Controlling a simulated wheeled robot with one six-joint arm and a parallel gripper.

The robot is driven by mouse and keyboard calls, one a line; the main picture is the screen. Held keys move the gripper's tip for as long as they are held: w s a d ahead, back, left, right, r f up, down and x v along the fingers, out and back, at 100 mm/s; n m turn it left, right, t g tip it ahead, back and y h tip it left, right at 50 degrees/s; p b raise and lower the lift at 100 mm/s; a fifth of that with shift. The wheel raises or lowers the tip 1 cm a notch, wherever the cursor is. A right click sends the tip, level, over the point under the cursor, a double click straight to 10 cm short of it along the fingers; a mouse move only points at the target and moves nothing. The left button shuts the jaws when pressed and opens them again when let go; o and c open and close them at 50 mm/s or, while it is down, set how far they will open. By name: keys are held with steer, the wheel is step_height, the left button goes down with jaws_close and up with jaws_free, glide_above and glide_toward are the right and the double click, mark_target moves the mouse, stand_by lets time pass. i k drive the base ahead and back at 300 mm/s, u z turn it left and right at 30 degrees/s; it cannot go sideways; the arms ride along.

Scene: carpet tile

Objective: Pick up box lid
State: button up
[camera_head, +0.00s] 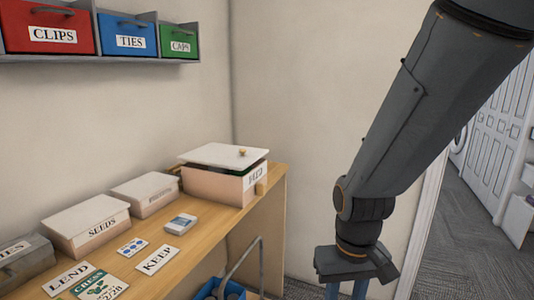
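A white lid (222,156) with a small brass-coloured knob lies on a pinkish-white box (215,186) at the far right end of the wooden table. The lid sits tilted, with a dark gap and something green showing under its edge. The box has a label on its right face, partly hard to read. My gripper (346,291) hangs at the bottom right, pointing down, well to the right of the box and apart from it. Two fingers show with a gap between them.
The wooden table (205,236) also bears a SEEDS box (88,226), another closed white box (145,193), a small device (181,223) and cards. A wall shelf (105,57) holds labelled drawers above. A blue crate (222,290) stands low, below the table. A doorway opens at right.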

mark_target(236, 158)
steer(key=z, duration=1.15)
steer(key=i, duration=1.4)
steer(key=u, duration=1.1)
